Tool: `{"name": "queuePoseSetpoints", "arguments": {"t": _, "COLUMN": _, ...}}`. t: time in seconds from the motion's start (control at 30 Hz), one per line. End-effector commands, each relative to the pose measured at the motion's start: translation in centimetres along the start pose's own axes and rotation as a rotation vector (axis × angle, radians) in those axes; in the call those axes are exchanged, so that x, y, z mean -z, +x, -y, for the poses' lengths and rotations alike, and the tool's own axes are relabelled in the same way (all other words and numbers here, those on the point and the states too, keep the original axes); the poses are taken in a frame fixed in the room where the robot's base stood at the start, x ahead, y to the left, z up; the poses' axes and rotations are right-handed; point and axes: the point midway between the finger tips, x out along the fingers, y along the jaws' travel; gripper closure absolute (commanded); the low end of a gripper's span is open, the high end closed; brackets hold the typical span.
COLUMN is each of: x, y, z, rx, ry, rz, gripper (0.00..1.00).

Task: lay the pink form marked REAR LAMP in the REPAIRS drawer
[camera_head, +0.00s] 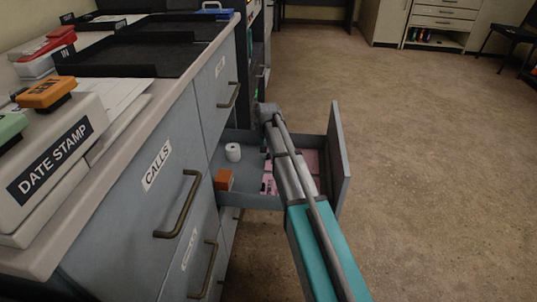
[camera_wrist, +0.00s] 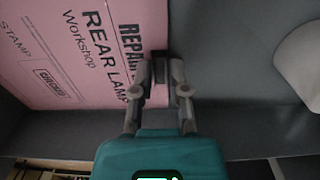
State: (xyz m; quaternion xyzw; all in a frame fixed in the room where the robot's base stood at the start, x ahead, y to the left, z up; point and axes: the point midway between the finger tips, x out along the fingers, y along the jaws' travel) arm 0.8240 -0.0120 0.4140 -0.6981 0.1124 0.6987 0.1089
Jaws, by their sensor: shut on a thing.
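The pink form (camera_wrist: 90,50) marked REAR LAMP fills the left of the wrist view, its print turned on its side. "Workshop", "STAMP" and "CHECKED" also show on it. My gripper (camera_wrist: 161,70) is shut on the form's edge. In the head view, an open grey drawer (camera_head: 343,160) stands out from the console, and my arm reaches over it. Pink paper (camera_head: 268,182) shows on both sides of my arm inside the drawer. The drawer's own label is out of sight. My fingers are hidden in the head view. Whether the form touches the drawer floor I cannot tell.
A white roll (camera_head: 233,152) and an orange-brown block (camera_head: 223,180) stand at the drawer's left side. The shut CALLS drawer (camera_head: 150,205) is nearer. A DATE STAMP box (camera_head: 50,160) and black trays (camera_head: 140,55) are on the console top. The floor at right is clear.

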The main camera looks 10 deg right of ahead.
Motion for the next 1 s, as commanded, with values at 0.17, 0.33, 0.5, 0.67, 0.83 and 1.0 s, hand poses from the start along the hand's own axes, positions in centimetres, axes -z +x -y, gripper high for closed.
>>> {"name": "queuePoseSetpoints", "arguments": {"t": 0.17, "x": 0.0, "y": 0.2, "z": 0.0, "rx": 0.000, "ry": 0.000, "rz": 0.000, "gripper": 0.67}}
{"name": "queuePoseSetpoints", "arguments": {"t": 0.33, "x": 0.0, "y": 0.2, "z": 0.0, "rx": 0.000, "ry": 0.000, "rz": 0.000, "gripper": 0.46}}
{"name": "queuePoseSetpoints", "arguments": {"t": 0.5, "x": 0.0, "y": 0.2, "z": 0.0, "rx": 0.000, "ry": 0.000, "rz": 0.000, "gripper": 0.46}}
{"name": "queuePoseSetpoints", "arguments": {"t": 0.67, "x": 0.0, "y": 0.2, "z": 0.0, "rx": 0.000, "ry": 0.000, "rz": 0.000, "gripper": 0.46}}
{"name": "queuePoseSetpoints", "arguments": {"t": 0.83, "x": 0.0, "y": -0.2, "z": 0.0, "rx": 0.000, "ry": 0.000, "rz": 0.000, "gripper": 0.46}}
{"name": "queuePoseSetpoints", "arguments": {"t": 1.0, "x": 0.0, "y": -1.1, "z": 0.0, "rx": 0.000, "ry": 0.000, "rz": 0.000, "gripper": 0.46}}
